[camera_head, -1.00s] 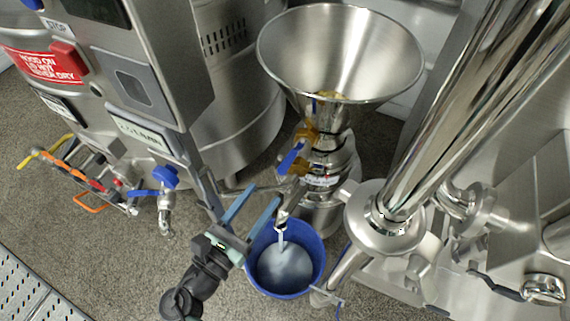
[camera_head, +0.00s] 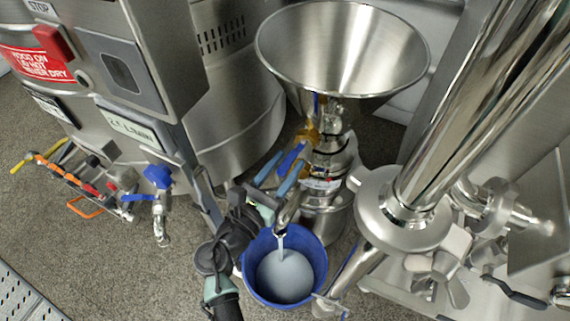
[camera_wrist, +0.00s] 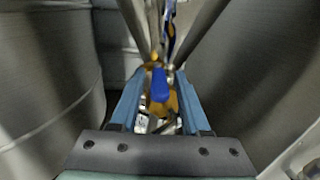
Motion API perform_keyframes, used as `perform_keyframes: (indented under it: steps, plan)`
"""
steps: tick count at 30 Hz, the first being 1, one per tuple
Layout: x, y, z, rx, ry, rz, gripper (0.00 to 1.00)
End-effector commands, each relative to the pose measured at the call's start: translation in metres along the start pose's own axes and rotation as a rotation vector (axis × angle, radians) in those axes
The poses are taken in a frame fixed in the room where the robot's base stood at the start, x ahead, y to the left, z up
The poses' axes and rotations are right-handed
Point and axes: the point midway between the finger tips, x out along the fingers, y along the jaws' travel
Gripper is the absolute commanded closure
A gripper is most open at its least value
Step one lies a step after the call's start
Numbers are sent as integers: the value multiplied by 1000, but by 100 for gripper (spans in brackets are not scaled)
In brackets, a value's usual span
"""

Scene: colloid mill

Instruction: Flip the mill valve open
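The mill valve is a brass body (camera_head: 308,135) below the steel hopper, with a blue lever handle (camera_head: 291,158) slanting down to the left. The handle also shows in the wrist view (camera_wrist: 159,86), between the fingers and beyond the gripper base. My gripper (camera_head: 279,172) is open, with its two blue fingers reaching up toward the handle, one on each side of it in the picture. The gripper also shows in the wrist view (camera_wrist: 160,72). I cannot tell whether either finger touches the handle.
The steel hopper (camera_head: 342,50) stands above the valve. A blue bucket (camera_head: 250,283) with pale liquid sits under the spout, close to my arm. A steel machine (camera_head: 150,60) stands left, and thick steel pipes (camera_head: 470,110) are at right. Open floor lies at lower left.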

Motion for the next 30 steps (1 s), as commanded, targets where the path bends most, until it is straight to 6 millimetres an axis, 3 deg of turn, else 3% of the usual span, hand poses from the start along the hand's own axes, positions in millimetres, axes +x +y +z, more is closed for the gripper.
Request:
perform_keyframes:
  steps: [1,7,30]
  plan:
    - [0,0,0,0,0,0,65]
    - [0,0,0,0,0,0,100]
    - [-1,0,0,0,0,-1,100]
